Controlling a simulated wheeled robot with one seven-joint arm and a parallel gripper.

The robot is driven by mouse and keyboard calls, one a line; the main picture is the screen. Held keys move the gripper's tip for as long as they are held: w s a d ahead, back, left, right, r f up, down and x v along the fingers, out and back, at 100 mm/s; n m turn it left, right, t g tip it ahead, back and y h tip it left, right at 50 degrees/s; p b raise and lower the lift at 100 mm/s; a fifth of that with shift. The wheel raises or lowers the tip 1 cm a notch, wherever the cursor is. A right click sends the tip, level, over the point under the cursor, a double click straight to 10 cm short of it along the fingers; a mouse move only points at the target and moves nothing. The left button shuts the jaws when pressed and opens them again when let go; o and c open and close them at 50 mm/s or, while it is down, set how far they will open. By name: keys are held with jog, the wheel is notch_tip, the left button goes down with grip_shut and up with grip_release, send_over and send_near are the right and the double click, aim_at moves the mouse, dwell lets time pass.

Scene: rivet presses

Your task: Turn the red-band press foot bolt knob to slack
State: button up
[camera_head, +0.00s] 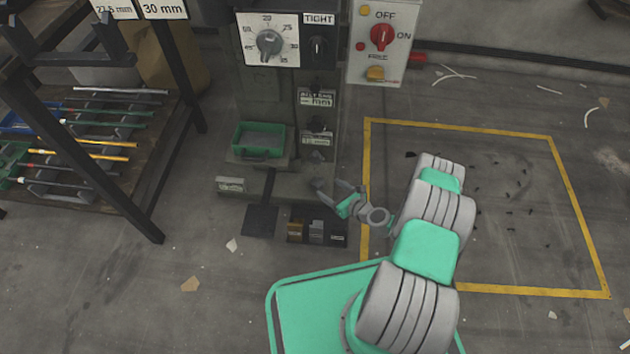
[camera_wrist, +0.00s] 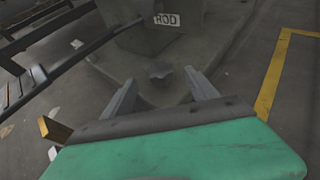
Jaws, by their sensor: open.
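A grey lobed knob (camera_wrist: 160,75) sits on the rounded foot of the press (camera_wrist: 150,97) in the wrist view, below a plate reading ROD. My gripper (camera_wrist: 160,80) is open, with one finger on each side of the knob in that picture. I cannot tell the gap in depth or whether a finger touches it. In the head view my gripper (camera_head: 328,187) is low at the right side of the press base (camera_head: 257,182), and the knob cannot be made out there. No red band shows on the press.
The press column carries a dial (camera_head: 269,43), a TIGHT selector (camera_head: 317,48) and an ON/OFF box (camera_head: 379,40). A green tray (camera_head: 260,138) and a pedal (camera_head: 261,220) are on its front. A rod rack (camera_head: 95,130) stands left. The yellow-outlined floor (camera_head: 530,220) at right is mostly clear.

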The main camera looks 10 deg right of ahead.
aim_at(319, 182)
jog(key=shift+w+a+f, duration=0.1)
jog(key=shift+w+f, duration=0.2)
jog(key=shift+f, duration=0.15)
jog(key=b+x, duration=0.1)
jog(key=x, duration=0.2)
jog(key=b+x, duration=0.2)
jog(key=x, duration=0.2)
jog(key=shift+s+a, duration=0.1)
jog(key=shift+a, duration=0.1)
jog(key=shift+w+a, duration=0.1)
jog(key=shift+w, duration=0.2)
jog(key=shift+r, duration=0.1)
jog(key=c, duration=1.4)
